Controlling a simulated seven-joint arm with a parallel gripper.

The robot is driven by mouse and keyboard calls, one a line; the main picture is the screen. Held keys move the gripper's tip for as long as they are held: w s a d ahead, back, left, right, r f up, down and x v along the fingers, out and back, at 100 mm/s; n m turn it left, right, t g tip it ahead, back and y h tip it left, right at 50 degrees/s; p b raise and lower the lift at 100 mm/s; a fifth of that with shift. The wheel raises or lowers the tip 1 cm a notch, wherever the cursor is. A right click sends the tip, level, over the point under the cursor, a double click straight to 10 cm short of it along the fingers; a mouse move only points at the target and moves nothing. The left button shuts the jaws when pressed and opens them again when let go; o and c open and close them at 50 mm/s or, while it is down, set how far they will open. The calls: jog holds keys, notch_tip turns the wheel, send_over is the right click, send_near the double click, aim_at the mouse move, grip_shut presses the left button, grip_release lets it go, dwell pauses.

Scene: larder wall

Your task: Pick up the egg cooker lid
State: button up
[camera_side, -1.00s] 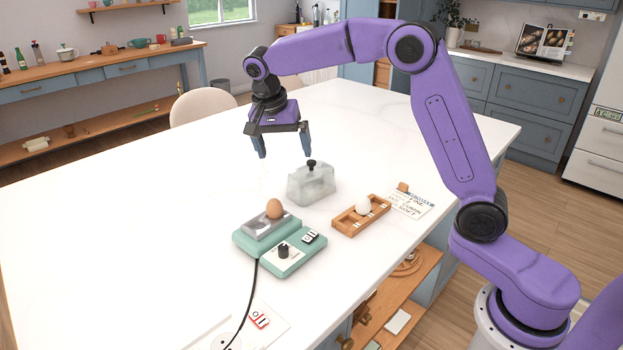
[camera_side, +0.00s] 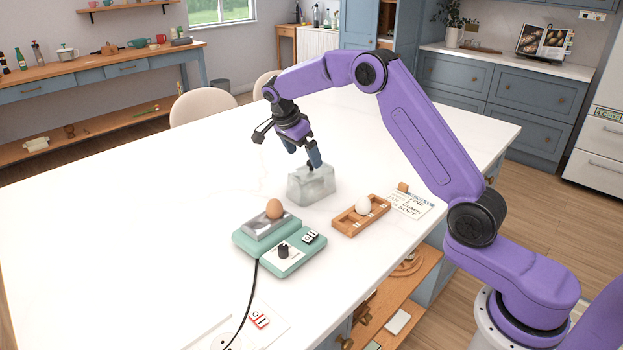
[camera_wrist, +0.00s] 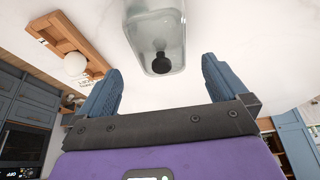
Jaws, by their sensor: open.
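The egg cooker lid (camera_side: 312,186) is a translucent, boxy cover with a dark knob on top, standing on the white counter. In the wrist view the lid (camera_wrist: 143,30) lies at the top centre, its black knob (camera_wrist: 160,62) just beyond and between my fingertips. My gripper (camera_side: 304,155) is open and tilted, right above the lid in the side view. In the wrist view my gripper (camera_wrist: 160,75) has its two blue fingers wide apart with nothing between them. In the side view the fingers partly hide the knob, and I cannot tell whether they touch it.
The green egg cooker (camera_side: 268,234) holds a brown egg (camera_side: 274,208) and has a dark dial and a cord. A wooden tray (camera_side: 352,220) with a white egg (camera_side: 362,205) stands right of the lid, beside a written card (camera_side: 411,204). The counter (camera_side: 130,200) is clear to the left.

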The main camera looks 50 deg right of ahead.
aim_at(311, 170)
jog(key=x, duration=0.9)
jog(key=shift+d+f, duration=0.1)
jog(key=shift+f, duration=0.2)
jog(key=c, duration=0.8)
